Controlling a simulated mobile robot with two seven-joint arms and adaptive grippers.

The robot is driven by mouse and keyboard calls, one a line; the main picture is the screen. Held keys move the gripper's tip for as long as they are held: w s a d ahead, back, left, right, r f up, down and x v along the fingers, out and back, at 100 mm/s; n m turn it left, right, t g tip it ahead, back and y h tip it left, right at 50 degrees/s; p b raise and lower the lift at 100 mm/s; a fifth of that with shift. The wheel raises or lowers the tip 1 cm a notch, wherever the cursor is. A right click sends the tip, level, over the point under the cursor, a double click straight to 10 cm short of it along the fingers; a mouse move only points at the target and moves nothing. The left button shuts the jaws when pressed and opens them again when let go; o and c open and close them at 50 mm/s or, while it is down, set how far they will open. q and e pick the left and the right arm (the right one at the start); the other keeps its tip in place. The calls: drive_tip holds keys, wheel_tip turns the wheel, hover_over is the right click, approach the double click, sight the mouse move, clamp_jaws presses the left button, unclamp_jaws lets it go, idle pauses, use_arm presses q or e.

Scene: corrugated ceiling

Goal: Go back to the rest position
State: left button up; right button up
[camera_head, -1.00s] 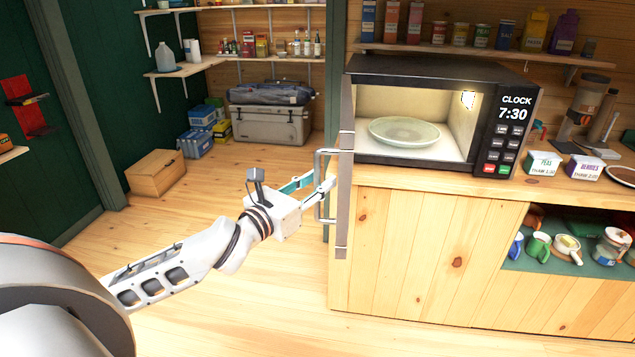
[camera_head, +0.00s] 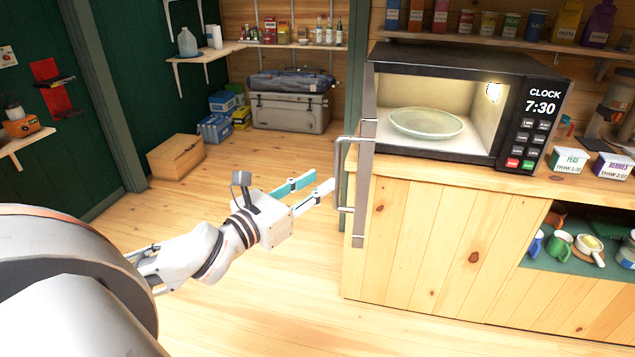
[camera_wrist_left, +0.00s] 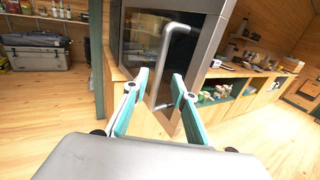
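My left gripper (camera_head: 323,183) is open and empty, just left of the microwave door's handle (camera_head: 340,178). The left wrist view shows its two teal-sided fingers (camera_wrist_left: 160,84) spread apart, with the grey handle (camera_wrist_left: 161,62) beyond them. The microwave door (camera_head: 366,160) stands open and shows almost edge-on. The black microwave (camera_head: 470,62) sits on the wooden counter, and a pale plate (camera_head: 426,123) lies inside it. My right gripper is not in view.
The wooden counter (camera_head: 430,240) stands on the right. Tubs of peas (camera_head: 568,161) and berries (camera_head: 612,167) sit beside the microwave. A wooden box (camera_head: 176,157) and a grey cooler (camera_head: 290,110) stand at the back. The floor (camera_head: 250,310) left of the counter is clear.

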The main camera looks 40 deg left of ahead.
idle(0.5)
use_arm(q)
drive_tip(key=s+d+f+n+g, duration=0.2)
drive_tip(key=s+d+f+n, duration=0.2)
drive_tip(key=f+n, duration=0.7)
drive_tip(key=s+d+f+n+g, duration=0.2)
drive_tip(key=s+d+f+n, duration=0.3)
drive_tip(key=f+n, duration=0.6)
drive_tip(key=s+d+f+n+g+h, duration=0.1)
drive_tip(key=s+d+f+n+g, duration=0.2)
drive_tip(key=f+n, duration=0.7)
drive_tip(key=s+d+f, duration=0.2)
drive_tip(key=s+f, duration=0.2)
drive_tip(key=f, duration=0.5)
drive_tip(key=shift+d+n, duration=0.25)
drive_tip(key=shift+n, duration=0.15)
